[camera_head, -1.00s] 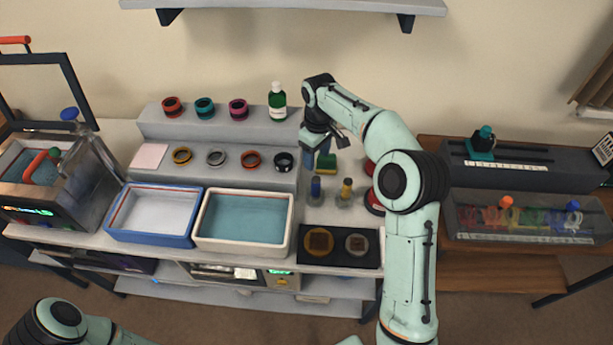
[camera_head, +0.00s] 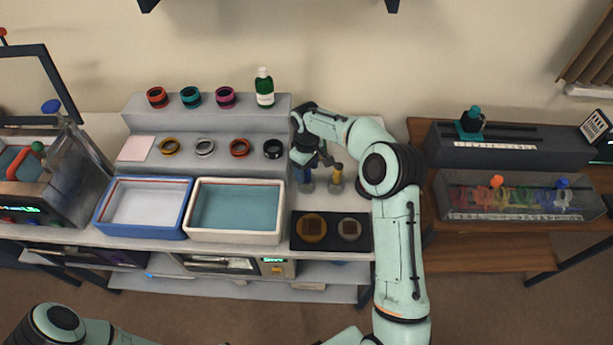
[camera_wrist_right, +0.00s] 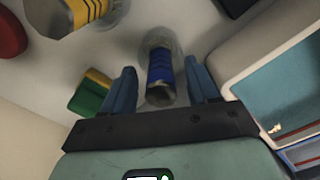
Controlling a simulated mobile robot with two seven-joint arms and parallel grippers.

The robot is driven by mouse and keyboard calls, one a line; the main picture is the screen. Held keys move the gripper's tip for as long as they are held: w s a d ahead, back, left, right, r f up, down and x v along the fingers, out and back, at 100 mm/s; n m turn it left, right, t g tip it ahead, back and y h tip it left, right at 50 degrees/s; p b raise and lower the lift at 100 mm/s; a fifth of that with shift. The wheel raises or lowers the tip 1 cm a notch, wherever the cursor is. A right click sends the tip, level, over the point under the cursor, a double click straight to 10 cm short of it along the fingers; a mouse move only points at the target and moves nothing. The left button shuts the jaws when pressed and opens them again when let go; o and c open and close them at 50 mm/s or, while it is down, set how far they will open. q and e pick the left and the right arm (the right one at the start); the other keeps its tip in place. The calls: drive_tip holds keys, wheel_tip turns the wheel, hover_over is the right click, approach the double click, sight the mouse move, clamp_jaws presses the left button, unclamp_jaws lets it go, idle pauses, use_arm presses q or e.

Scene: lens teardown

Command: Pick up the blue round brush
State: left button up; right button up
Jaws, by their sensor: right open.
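The blue round brush (camera_head: 305,186) stands in a clear holder on the table, partly hidden by my right gripper in the head view. In the right wrist view, the blue brush (camera_wrist_right: 160,72) appears between the fingers. My right gripper (camera_wrist_right: 161,88) is open, with one dark blue finger on each side of the brush and no clear contact. In the head view, my right gripper (camera_head: 309,162) is over the brush. My left gripper is out of view; only part of its arm shows at the lower left.
A yellow brush (camera_head: 337,177) stands just right of the blue one. A green and yellow sponge (camera_wrist_right: 90,92) lies near the fingers. The white-rimmed tray (camera_head: 236,238) is to the left. A dark mat (camera_head: 332,243) with two round pieces lies in front.

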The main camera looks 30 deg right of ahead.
drive_tip(key=shift+f, duration=0.15)
clamp_jaws()
